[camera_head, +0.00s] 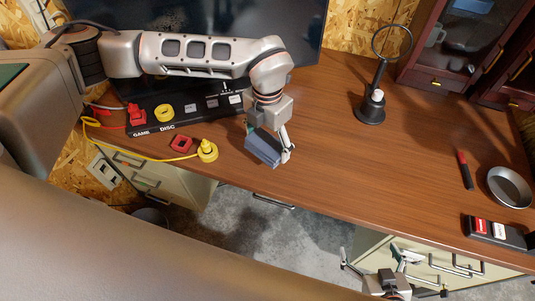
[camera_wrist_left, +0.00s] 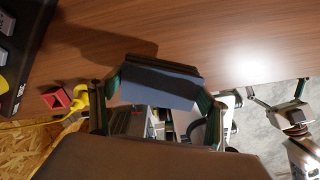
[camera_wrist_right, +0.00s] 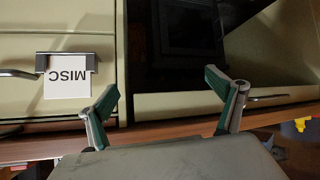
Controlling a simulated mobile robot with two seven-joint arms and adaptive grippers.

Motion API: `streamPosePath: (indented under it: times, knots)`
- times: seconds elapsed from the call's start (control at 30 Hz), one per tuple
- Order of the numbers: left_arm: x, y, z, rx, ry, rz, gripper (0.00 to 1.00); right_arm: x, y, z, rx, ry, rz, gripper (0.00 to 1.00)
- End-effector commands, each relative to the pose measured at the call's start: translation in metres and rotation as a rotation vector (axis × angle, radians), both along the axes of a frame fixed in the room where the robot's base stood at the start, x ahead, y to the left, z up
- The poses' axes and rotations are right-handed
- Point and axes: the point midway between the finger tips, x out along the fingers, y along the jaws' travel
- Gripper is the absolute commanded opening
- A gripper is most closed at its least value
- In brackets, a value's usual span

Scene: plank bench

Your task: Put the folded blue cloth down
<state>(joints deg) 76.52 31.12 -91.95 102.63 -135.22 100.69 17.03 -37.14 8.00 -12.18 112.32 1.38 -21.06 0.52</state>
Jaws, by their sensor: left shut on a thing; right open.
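The folded blue cloth (camera_head: 263,147) is held in my left gripper (camera_head: 268,150), over the front edge area of the plank bench (camera_head: 330,150). In the left wrist view the cloth (camera_wrist_left: 158,86) spans between the two fingers of my left gripper (camera_wrist_left: 155,92), with a shadow on the wood beyond it. I cannot tell whether the cloth touches the bench. My right gripper (camera_head: 380,257) is open and empty, in front of the bench by the drawers; its spread fingers also show in the right wrist view (camera_wrist_right: 165,95).
A black labelled strip (camera_head: 190,110) with a red block and a yellow ring lies at back left. A yellow plug (camera_head: 207,150) and red square ring (camera_head: 182,143) lie near the edge. A black stand (camera_head: 371,105) and metal dish (camera_head: 510,187) are right. The bench middle is clear.

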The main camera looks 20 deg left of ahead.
Motion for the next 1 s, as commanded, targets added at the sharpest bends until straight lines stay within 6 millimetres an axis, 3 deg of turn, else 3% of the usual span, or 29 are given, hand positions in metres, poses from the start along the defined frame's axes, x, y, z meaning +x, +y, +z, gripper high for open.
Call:
streamPosePath:
  times: [0.27, 0.53, 0.93, 0.97, 1.0]
  knots:
    - [0.0, 0.0, -0.021, 0.0, 0.0, 0.0, 0.51, 0.0, 0.0, 0.0, 0.0, -0.001, 0.0, 0.93]
    - [-0.001, 0.0, -0.056, 0.001, 0.002, -0.001, 0.51, 0.0, 0.0, 0.0, 0.001, -0.002, 0.0, 0.93]
    - [0.0, 0.0, -0.062, 0.0, 0.0, -0.001, 0.51, 0.0, 0.0, -0.002, 0.001, -0.001, 0.0, 0.93]
    - [0.0, 0.0, -0.062, 0.0, 0.0, -0.001, 0.78, 0.0, 0.0, -0.002, 0.001, -0.001, 0.0, 0.93]
    - [0.0, 0.0, -0.061, 0.0, 0.0, -0.001, 0.89, 0.0, 0.0, -0.002, 0.001, -0.001, 0.0, 0.93]
